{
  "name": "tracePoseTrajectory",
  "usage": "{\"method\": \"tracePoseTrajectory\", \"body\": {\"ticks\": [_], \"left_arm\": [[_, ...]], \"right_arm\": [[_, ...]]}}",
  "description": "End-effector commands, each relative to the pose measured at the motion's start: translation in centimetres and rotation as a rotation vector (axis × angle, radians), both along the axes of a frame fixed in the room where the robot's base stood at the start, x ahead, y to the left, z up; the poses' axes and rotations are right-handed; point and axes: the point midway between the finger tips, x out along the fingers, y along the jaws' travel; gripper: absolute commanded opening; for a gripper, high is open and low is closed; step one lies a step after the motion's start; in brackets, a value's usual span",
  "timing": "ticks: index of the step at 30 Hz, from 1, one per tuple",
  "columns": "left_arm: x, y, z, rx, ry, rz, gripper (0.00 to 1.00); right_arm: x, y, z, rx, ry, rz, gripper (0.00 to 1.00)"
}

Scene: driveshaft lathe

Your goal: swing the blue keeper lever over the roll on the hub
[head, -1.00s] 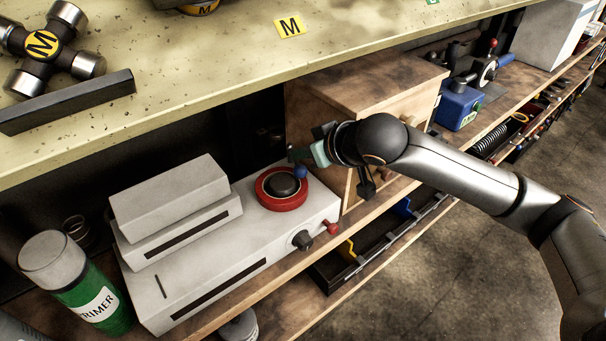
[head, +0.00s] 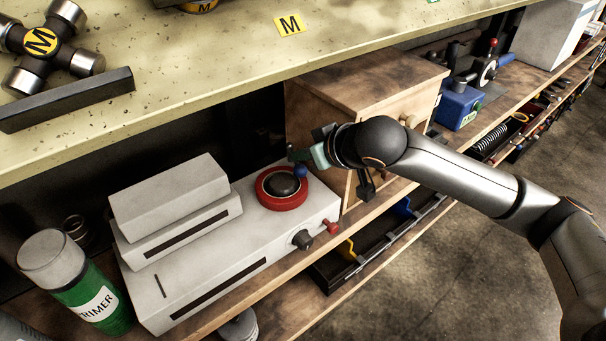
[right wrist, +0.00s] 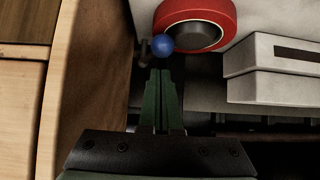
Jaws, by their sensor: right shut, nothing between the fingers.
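The red ring-shaped roll (head: 283,188) sits around a dark hub (head: 285,182) on the pale grey machine (head: 215,255). The keeper lever's blue ball knob (head: 300,171) is at the roll's far right edge; the rest of the lever is mostly hidden. In the right wrist view, the blue knob (right wrist: 162,44) is beside the red roll (right wrist: 208,22). My right gripper (head: 296,154) is shut and empty, just behind the knob. Its green fingers (right wrist: 163,75) point at the knob in the right wrist view; I cannot tell whether they touch it. My left gripper is not in view.
A wooden box (head: 355,95) stands close to the right of the machine, beside my right gripper. The yellowish shelf (head: 215,85) overhangs behind. A green primer can (head: 85,285) stands at the left. A red knob (head: 333,227) projects from the machine's front.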

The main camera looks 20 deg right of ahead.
Motion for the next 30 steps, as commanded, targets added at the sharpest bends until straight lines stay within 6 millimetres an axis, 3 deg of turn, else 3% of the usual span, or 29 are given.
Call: {"method": "tracePoseTrajectory", "body": {"ticks": [12,30], "left_arm": [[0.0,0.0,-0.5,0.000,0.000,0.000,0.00],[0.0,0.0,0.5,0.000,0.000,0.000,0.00]], "right_arm": [[0.0,0.0,-1.4,0.000,0.000,0.000,0.00],[0.1,1.0,-1.3,0.000,0.001,0.000,0.00]]}}
